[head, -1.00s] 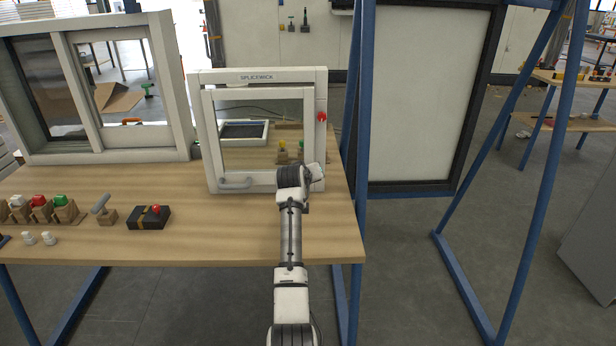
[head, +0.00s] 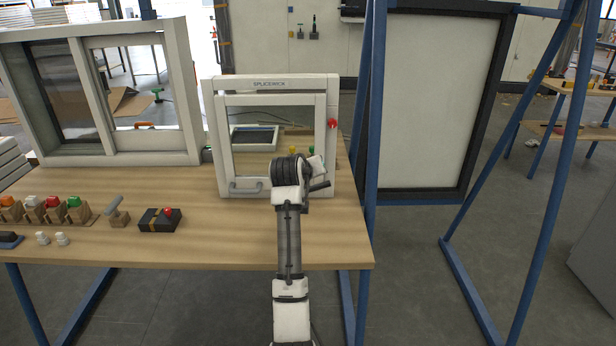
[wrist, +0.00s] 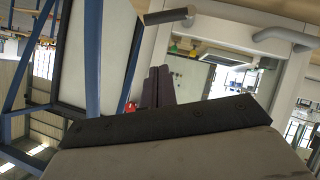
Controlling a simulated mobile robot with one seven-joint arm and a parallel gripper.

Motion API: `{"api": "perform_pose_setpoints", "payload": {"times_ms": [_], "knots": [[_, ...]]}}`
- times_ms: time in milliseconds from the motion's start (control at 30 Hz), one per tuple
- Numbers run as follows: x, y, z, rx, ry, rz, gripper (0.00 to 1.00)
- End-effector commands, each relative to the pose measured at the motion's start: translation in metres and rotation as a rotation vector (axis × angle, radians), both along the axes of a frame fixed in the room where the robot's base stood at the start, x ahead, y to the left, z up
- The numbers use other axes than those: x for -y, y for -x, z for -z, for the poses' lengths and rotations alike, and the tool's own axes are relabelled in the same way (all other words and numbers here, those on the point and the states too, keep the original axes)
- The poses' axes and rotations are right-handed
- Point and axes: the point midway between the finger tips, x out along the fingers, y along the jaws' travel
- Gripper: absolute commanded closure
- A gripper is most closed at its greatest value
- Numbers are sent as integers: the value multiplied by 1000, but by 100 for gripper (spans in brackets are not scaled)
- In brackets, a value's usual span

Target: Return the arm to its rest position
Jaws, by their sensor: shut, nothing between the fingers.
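My arm (head: 289,240) reaches forward from the bottom of the head view, over the front right part of the table. Its wrist end is in front of the lower right of the white framed unit with a clear door (head: 276,85). My gripper shows in the wrist view (wrist: 157,84) as two dark fingers side by side, touching and empty. The unit's frame and its grey handle (wrist: 284,38) stand to the right of the fingers there. In the head view the fingertips are hard to make out.
A wooden table (head: 150,238) carries a sliding-window frame (head: 192,100), a black box with a red button (head: 160,221), a grey lever on a block (head: 118,212) and several coloured buttons. A blue post (head: 371,120) and a dark-edged white panel (head: 435,100) stand right of the arm.

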Motion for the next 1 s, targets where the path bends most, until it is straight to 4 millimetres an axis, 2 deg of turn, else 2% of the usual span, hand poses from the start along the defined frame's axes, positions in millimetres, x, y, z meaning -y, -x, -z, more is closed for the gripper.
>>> {"api": "perform_pose_setpoints", "payload": {"times_ms": [200, 567, 633, 667, 767, 833, 900, 967, 1000], "knots": [[-3, 13, -8, 0, 0, 0, 100], [-3, 14, -9, -1, 0, 0, 100], [-13, 14, -14, 27, 3, -18, 100], [-21, 14, -19, 52, 4, -33, 100], [-64, 19, -45, 182, 5, -111, 100], [-105, 29, -71, 306, -4, -190, 100], [-149, 46, -99, 438, -23, -277, 100], [-184, 65, -122, 545, -47, -350, 100], [-206, 81, -137, 616, -66, -399, 100]]}}
